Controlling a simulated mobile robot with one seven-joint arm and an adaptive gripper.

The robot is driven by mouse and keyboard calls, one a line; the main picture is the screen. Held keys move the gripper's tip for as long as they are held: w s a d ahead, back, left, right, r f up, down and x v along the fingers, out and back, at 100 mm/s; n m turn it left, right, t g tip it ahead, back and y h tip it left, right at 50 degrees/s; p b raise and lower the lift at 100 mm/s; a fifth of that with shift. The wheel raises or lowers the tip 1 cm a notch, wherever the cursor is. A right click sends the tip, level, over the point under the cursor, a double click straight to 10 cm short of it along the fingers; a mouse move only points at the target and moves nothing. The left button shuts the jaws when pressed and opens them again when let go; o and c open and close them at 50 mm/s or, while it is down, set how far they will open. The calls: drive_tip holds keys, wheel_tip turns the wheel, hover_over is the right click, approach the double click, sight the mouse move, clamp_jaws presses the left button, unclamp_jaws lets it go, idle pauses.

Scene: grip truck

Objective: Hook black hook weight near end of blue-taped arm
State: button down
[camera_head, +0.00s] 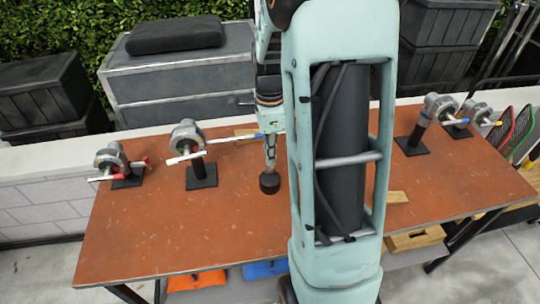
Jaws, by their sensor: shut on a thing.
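The black weight (269,184), a short dark cylinder, hangs directly below my gripper (270,163). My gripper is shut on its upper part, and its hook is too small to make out. I cannot tell whether the weight touches the table or is just above it. The blue-taped arm (226,139) is a thin light rod on the second stand from the left (201,172). Its blue tip is left of my gripper, close to it in the picture and above the weight. The weight appears apart from the rod.
A red-taped stand (127,176) is at the left of the brown table (150,230). Two more stands (411,143) (458,130) are at the right. Wood pieces (397,197) lie right of my arm, which hides the table's middle. The front left is clear.

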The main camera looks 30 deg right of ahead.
drive_tip(key=shift+r, duration=4.2)
